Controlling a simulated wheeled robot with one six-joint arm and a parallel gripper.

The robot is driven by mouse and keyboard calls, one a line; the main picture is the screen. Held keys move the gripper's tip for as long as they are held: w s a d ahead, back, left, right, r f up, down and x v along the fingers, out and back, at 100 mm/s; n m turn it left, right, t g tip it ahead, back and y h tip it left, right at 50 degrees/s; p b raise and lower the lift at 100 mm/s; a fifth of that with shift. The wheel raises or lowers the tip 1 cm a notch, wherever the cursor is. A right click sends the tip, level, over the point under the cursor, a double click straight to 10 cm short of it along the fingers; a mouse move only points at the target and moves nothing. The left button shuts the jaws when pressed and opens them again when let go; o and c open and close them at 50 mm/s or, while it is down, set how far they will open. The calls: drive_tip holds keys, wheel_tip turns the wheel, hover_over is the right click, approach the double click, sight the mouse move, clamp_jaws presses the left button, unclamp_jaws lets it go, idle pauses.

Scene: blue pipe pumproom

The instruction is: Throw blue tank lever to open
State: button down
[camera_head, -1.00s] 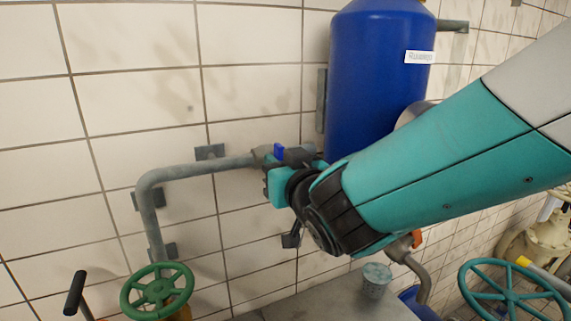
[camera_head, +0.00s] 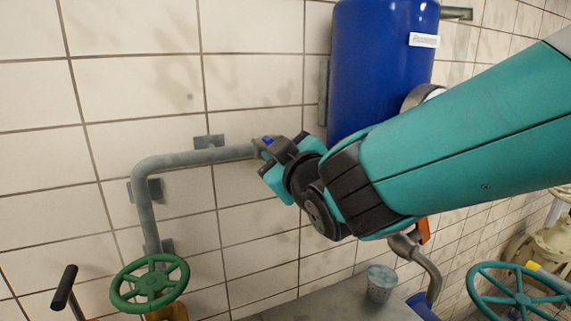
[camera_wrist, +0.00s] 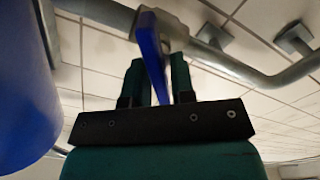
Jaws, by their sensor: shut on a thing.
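The blue tank lever (camera_wrist: 152,50) is a flat blue handle on a valve in the grey pipe. In the wrist view it stands between the two fingers of my gripper (camera_wrist: 157,78), which is shut on it. In the head view only a small blue bit of the lever (camera_head: 268,140) shows beside my gripper (camera_head: 278,160); the rest is hidden by the gripper. The blue tank (camera_head: 380,70) hangs on the wall to the right and also fills the left edge of the wrist view (camera_wrist: 25,90).
The grey pipe (camera_head: 190,158) runs left along the tiled wall and bends down. A green handwheel (camera_head: 150,283) is at the lower left. A metal cup (camera_head: 381,284) stands on a grey surface (camera_head: 335,303). A teal handwheel (camera_head: 515,298) is at the lower right.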

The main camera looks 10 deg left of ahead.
drive_tip(key=n, duration=0.2)
drive_tip(key=n+b, duration=0.2)
drive_tip(key=n, duration=0.1)
drive_tip(key=shift+s+a+f+n, duration=0.15)
drive_tip(key=shift+f+n, duration=0.1)
drive_tip(key=shift+n, duration=0.05)
drive_tip(key=n+b, duration=0.1)
drive_tip(key=n, duration=0.4)
drive_tip(key=shift+f, duration=0.2)
drive_tip(key=shift+n, duration=0.3)
drive_tip(key=c, duration=1.2)
unclamp_jaws()
drive_tip(key=shift+o, duration=0.2)
drive_tip(key=b+v, duration=0.7)
drive_tip(key=v, duration=1)
drive_tip(key=shift+s, duration=0.2)
